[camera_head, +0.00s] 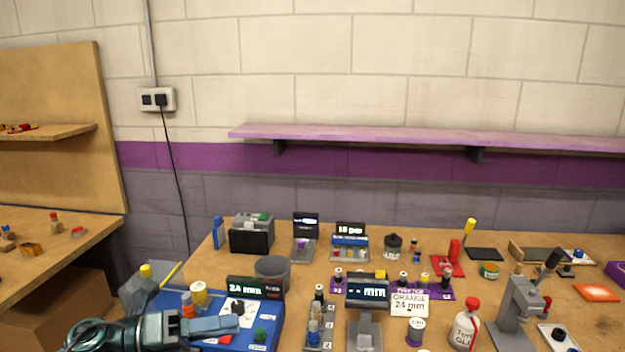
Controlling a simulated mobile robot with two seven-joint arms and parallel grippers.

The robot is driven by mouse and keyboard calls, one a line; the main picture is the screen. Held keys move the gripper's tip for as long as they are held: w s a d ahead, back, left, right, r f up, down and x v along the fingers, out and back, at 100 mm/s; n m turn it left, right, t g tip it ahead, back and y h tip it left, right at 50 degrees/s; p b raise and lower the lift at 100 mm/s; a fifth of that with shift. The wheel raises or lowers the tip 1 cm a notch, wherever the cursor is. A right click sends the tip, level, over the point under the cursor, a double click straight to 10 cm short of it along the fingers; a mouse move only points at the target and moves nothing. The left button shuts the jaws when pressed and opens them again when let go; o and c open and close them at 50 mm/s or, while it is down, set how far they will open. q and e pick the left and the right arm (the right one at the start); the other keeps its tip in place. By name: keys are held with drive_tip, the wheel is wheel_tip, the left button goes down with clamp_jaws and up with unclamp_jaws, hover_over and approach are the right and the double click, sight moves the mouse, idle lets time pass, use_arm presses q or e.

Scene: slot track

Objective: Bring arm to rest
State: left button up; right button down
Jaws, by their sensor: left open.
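My left arm (125,332), teal and dark, comes in at the bottom left. Its left gripper (225,326) is open over the blue panel (273,322) at the front left of the workbench, with its blue-grey finger pointing right. I see nothing held in it. Part of the panel and the lower part of the arm are hidden or cut off by the frame. My right gripper is not in view.
The bench is crowded: a dark grey cup (272,274), a black box (252,235), a white glue bottle (466,325), a grey press (518,305) and an "ORANGE 24 mm" card (409,302). A purple shelf (420,134) runs along the wall. Bare wood (320,263) shows between items.

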use_arm(q)
drive_tip(key=s+f+m+t+y, duration=0.1)
drive_tip(key=s+f+m+y, duration=0.3)
drive_tip(key=f+m, duration=0.4)
drive_tip(key=s+d+f+m+t+y, duration=0.1)
drive_tip(key=s+f+m+y, duration=0.3)
drive_tip(key=m, duration=1.2)
drive_tip(key=s+d+f+m+t+y, duration=0.1)
drive_tip(key=s+f+m+t+y, duration=0.1)
drive_tip(key=s+f+m+y, duration=0.3)
drive_tip(key=s+f+m, duration=0.4)
drive_tip(key=f+m, duration=0.3)
drive_tip(key=f, duration=0.1)
drive_tip(key=shift+f+t, duration=0.25)
drive_tip(key=shift+t, duration=0.05)
